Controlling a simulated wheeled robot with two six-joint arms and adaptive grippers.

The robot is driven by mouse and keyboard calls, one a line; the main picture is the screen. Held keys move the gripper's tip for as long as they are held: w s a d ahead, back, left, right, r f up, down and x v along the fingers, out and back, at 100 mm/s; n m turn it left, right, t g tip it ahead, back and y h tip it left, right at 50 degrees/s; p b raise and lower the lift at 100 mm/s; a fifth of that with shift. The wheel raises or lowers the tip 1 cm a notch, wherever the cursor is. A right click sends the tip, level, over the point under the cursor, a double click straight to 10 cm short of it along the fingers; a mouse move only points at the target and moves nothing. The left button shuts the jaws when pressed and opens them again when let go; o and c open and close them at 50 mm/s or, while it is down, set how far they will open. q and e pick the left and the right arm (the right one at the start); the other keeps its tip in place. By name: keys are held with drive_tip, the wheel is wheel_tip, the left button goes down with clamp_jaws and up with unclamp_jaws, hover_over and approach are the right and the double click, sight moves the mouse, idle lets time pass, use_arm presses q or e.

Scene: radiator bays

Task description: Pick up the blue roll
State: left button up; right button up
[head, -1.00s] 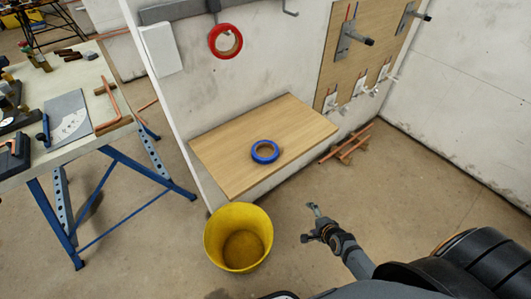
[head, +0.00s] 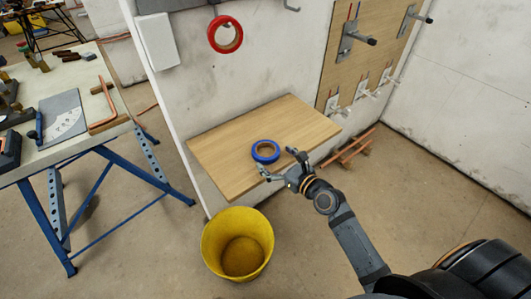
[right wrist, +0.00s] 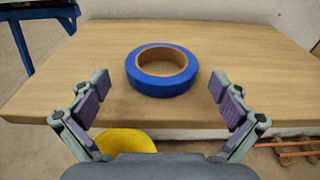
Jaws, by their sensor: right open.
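The blue roll (head: 265,151) is a ring of blue tape with a brown core, lying flat on a wooden shelf (head: 225,155). In the right wrist view the roll (right wrist: 161,75) sits ahead of the open fingers, roughly centred between them. My right gripper (head: 279,164) is at the shelf's front edge, just short of the roll, open and empty. In the right wrist view its two fingers (right wrist: 160,97) are spread wider than the roll and appear not to touch it. My left gripper is not in view.
A red roll (head: 225,35) hangs on the wall above the shelf. A yellow bucket (head: 237,243) stands on the floor below the shelf. A workbench (head: 85,135) with tools is at the left. Copper pipes (head: 350,146) lie on the floor right of the shelf.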

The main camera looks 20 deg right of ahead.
sight(260, 146)
drive_tip(key=b+x, duration=0.1)
drive_tip(key=x, duration=0.4)
drive_tip(key=shift+w+f, duration=0.15)
drive_tip(key=shift+d, duration=0.1)
drive_tip(key=c, duration=1)
drive_tip(key=r+p, duration=0.2)
drive_tip(key=p, duration=0.1)
drive_tip(key=r+p, duration=0.3)
drive_tip(key=shift+s+r, duration=0.1)
drive_tip(key=shift+s, duration=0.1)
drive_tip(key=shift+c, duration=0.2)
drive_tip(key=s+r+p, duration=0.1)
drive_tip(key=r+p, duration=0.1)
drive_tip(key=s+a+r+p, duration=0.1)
drive_tip(key=s+r+p, duration=0.1)
drive_tip(key=p, duration=0.1)
drive_tip(key=shift+s+r+p, duration=0.1)
drive_tip(key=shift+s+p, duration=0.1)
drive_tip(key=shift+p, duration=0.1)
drive_tip(key=s+a+r+p, duration=0.3)
drive_tip(key=s, duration=0.6)
drive_tip(key=shift+s+r, duration=0.4)
